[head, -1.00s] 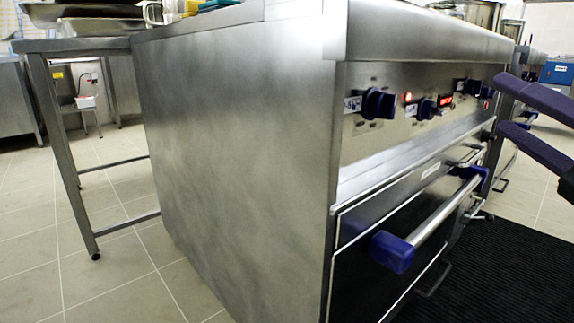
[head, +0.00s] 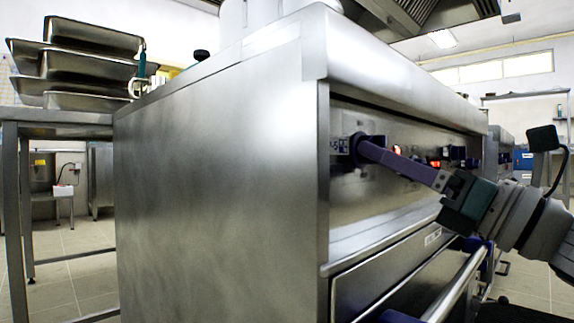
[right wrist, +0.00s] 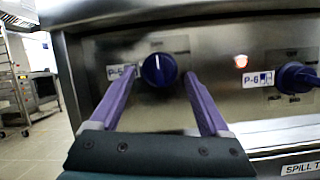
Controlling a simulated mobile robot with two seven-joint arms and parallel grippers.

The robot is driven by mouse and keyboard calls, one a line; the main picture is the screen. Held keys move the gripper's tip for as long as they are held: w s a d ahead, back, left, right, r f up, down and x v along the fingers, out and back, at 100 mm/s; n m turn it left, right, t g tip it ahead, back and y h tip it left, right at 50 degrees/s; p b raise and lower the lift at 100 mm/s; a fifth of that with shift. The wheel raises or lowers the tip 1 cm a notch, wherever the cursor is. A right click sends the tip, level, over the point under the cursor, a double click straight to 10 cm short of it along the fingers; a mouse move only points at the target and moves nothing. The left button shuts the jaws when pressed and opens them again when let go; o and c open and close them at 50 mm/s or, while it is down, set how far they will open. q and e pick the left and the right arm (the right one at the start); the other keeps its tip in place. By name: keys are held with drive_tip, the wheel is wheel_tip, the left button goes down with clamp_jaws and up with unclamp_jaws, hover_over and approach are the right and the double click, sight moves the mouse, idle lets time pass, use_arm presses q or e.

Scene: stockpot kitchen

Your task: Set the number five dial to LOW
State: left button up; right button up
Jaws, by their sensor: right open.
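A round dark-blue dial (right wrist: 159,71) with a white pointer line facing straight up sits on the steel range's front panel in the right wrist view. A label (right wrist: 120,71) beside it starts with "P-"; its digit is hard to read, partly behind a finger. My right gripper (right wrist: 159,76) is open, its purple fingers on either side of the dial; I cannot tell whether they touch it. In the head view my right gripper (head: 364,148) reaches in from the right to the nearest dial, mostly hidden by the fingers. My left gripper is not in view.
Another blue dial (right wrist: 297,76) sits to the right, past a lit red lamp (right wrist: 240,61). An oven handle bar (head: 458,287) runs below the panel. A side table (head: 60,121) with stacked steel pans (head: 93,65) stands at left.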

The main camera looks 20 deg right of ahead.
drive_tip(key=shift+w+a+r, duration=0.15)
drive_tip(key=shift+w+a, duration=0.05)
drive_tip(key=shift+w, duration=0.2)
clamp_jaws()
idle(0.5)
